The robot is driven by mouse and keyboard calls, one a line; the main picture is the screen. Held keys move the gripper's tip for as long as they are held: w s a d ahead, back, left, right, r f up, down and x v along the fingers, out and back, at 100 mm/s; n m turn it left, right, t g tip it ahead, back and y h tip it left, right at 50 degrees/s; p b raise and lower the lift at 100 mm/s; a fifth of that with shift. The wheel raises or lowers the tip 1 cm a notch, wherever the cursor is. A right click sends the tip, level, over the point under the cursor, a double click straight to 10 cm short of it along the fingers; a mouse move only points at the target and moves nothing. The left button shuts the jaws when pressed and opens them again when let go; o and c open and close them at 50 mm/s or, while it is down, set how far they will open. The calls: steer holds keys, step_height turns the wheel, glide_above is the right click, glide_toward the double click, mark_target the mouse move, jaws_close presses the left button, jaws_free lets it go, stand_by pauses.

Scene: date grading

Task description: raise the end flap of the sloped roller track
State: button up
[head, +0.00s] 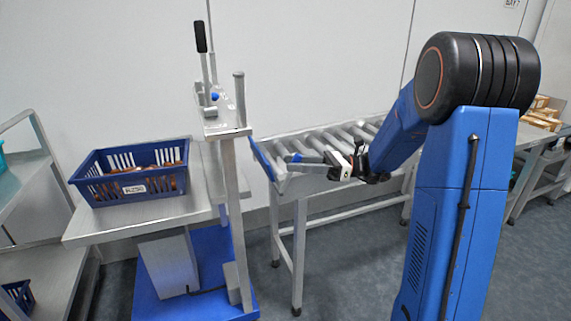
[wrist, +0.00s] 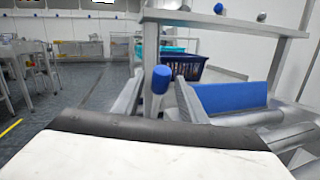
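The sloped roller track (head: 335,136) stands right of the weighing stand. Its end flap is a blue panel (head: 262,158) across the track's left end; in the wrist view the blue panel (wrist: 232,96) shows to the right of my fingers, its face standing up from the track. My gripper (head: 291,159) reaches left over the track's end, close to the flap. In the wrist view my gripper (wrist: 158,88) has its two fingers apart. A blue-capped grey post (wrist: 162,79) appears between them; I cannot tell whether either finger touches it.
A blue crate of dates (head: 132,172) sits on the bench (head: 88,229) to the left. A stand with a black-handled lever (head: 201,37) rises between bench and track. A metal bench with boxes (head: 540,133) is at the far right. Floor is open in front of the track.

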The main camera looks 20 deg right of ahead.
steer(key=s+d+f, duration=0.1)
steer(key=s+d, duration=0.1)
steer(key=d, duration=1.1)
steer(key=shift+f, duration=0.3)
steer(key=shift+c, duration=0.3)
